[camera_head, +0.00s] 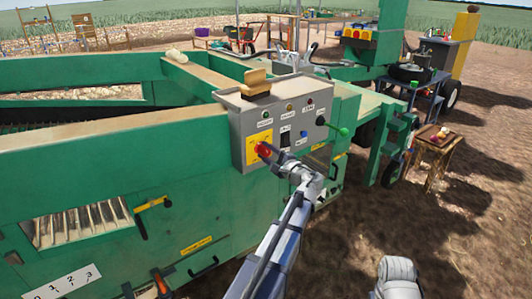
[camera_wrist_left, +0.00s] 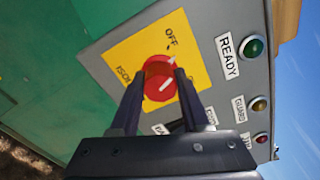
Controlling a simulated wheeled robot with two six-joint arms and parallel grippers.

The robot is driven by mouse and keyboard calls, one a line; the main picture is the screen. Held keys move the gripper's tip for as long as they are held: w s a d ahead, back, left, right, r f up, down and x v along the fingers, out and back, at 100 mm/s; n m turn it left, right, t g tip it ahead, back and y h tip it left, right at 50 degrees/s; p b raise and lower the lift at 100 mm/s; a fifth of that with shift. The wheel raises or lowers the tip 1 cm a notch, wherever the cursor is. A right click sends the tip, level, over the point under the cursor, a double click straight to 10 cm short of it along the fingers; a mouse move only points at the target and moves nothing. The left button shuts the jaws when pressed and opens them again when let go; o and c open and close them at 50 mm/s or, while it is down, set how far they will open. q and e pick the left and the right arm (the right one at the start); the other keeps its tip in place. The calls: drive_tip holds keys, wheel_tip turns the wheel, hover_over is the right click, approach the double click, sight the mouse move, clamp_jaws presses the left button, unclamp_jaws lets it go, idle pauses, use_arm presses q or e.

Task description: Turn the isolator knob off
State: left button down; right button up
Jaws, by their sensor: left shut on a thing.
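The isolator knob (camera_head: 263,149) is a red round knob on a yellow plate on the grey control box (camera_head: 238,111). In the left wrist view the red knob (camera_wrist_left: 158,77) has a white pointer line, and the yellow plate (camera_wrist_left: 197,72) carries the word OFF at its upper part. The pointer line does not point straight at OFF. My left gripper (camera_head: 268,151) reaches the knob from the front right. Its two fingers (camera_wrist_left: 156,85) are shut on the knob's sides. The right gripper's fingers are not visible.
The control box also has lamps, switches and a green-knobbed lever (camera_head: 343,131) at its right. A brush (camera_head: 256,84) lies on top of the box. The green machine (camera_head: 100,190) fills the left. A wooden stool (camera_head: 437,145) stands right; bare soil lies between.

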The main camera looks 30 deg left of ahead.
use_arm(q)
drive_tip(key=shift+s+n, duration=0.1)
drive_tip(key=shift+n, duration=2.1)
drive_tip(key=shift+c, duration=1.9)
unclamp_jaws()
drive_tip(key=v, duration=0.7)
drive_tip(key=shift+d, duration=0.4)
drive_tip(key=shift+s, duration=0.1)
